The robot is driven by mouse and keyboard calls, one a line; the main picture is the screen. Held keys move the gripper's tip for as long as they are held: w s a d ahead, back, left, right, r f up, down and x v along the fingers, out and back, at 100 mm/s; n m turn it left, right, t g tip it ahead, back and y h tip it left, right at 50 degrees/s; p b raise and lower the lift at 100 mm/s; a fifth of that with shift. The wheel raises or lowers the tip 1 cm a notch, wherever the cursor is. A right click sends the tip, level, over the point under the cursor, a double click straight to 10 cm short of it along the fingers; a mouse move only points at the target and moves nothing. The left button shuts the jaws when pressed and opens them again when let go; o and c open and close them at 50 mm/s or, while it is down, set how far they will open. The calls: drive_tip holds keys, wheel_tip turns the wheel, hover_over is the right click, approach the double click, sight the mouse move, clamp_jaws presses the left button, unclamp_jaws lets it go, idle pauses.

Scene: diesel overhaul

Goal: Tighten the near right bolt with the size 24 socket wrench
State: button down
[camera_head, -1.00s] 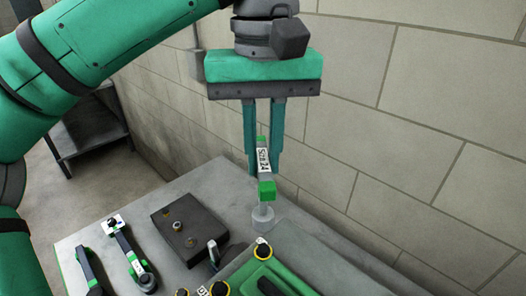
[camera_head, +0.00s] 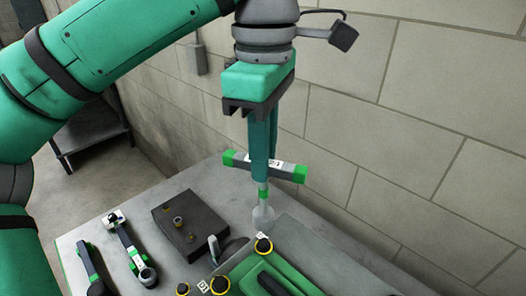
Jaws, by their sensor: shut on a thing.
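My gripper (camera_head: 262,150) is shut on the size 24 socket wrench (camera_head: 287,171), a grey bar with green ends and a white label. The bar lies across the picture, nearly level. A green shaft (camera_head: 263,190) goes down from it to a pale grey socket (camera_head: 263,217) low over the table. I cannot tell whether the socket touches anything, and what is under it is hidden. I cannot tell which is the near right bolt.
Two more wrenches (camera_head: 129,244) (camera_head: 90,262) lie at the left of the grey table (camera_head: 78,238). A green housing (camera_head: 250,272) with black and yellow round parts (camera_head: 263,245) is at the front. A block wall (camera_head: 400,130) stands close behind.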

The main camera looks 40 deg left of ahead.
drive_tip(key=n, duration=0.5)
drive_tip(key=shift+f, duration=0.35)
drive_tip(key=n, duration=0.5)
drive_tip(key=shift+f, duration=0.3)
drive_tip(key=n, duration=0.5)
drive_tip(key=shift+f, duration=0.35)
drive_tip(key=n, duration=0.4)
drive_tip(key=shift+f, duration=0.25)
drive_tip(key=shift+w+f, duration=0.1)
drive_tip(key=shift+f, duration=1.5)
drive_tip(key=shift+s, duration=0.2)
